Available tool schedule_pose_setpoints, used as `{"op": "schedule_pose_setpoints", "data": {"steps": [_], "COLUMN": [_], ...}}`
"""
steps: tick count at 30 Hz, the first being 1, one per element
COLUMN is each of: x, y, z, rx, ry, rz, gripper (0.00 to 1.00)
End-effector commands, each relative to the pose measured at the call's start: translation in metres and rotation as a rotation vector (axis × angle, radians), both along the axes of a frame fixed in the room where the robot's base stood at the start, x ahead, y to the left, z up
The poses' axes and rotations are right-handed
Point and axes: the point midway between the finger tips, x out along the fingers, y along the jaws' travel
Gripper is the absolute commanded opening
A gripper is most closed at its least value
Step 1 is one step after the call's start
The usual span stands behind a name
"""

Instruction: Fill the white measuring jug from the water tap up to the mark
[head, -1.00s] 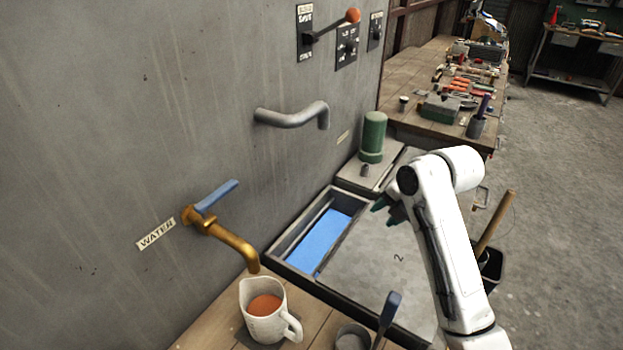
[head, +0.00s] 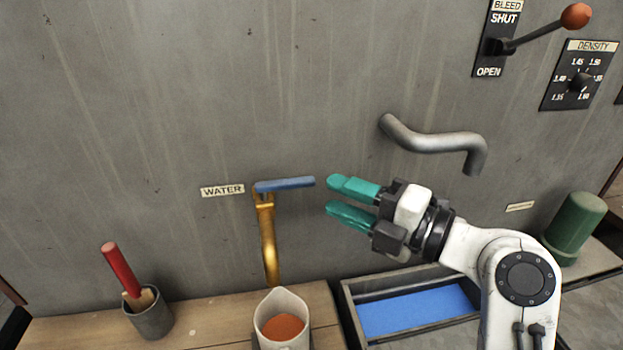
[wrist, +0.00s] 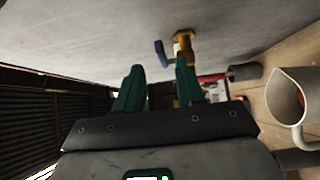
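The white measuring jug (head: 263,322) stands upright on the wooden bench below the brass water tap (head: 268,240), with orange-brown contents (head: 284,327) inside. The tap's blue lever (head: 285,184) points to the right along the wall; no stream shows at the spout. My gripper (head: 338,201), with green fingers, is open and empty just right of the lever's end, apart from it. In the wrist view the jug (wrist: 289,95) is at the right edge, and the blue lever (wrist: 162,54) shows beyond the gap between the fingers (wrist: 158,75). The jug's mark cannot be made out.
A grey pipe (head: 435,142) juts from the wall above my gripper. A trough with a blue bottom (head: 420,312) lies right of the jug. A grey pot (head: 150,315) with a red-handled tool stands left. A green cylinder (head: 575,225) stands at right.

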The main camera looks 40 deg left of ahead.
Motion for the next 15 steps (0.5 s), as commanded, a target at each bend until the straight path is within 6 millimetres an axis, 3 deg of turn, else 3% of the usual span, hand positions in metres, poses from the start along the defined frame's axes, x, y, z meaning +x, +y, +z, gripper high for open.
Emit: {"op": "schedule_pose_setpoints", "data": {"steps": [9, 15], "x": [-0.005, -0.006], "y": [0.058, 0.082], "z": [0.003, 0.001], "rx": [-0.003, -0.005], "ry": [0.001, 0.001], "rz": [0.002, -0.001], "gripper": [0.38, 0.38]}}
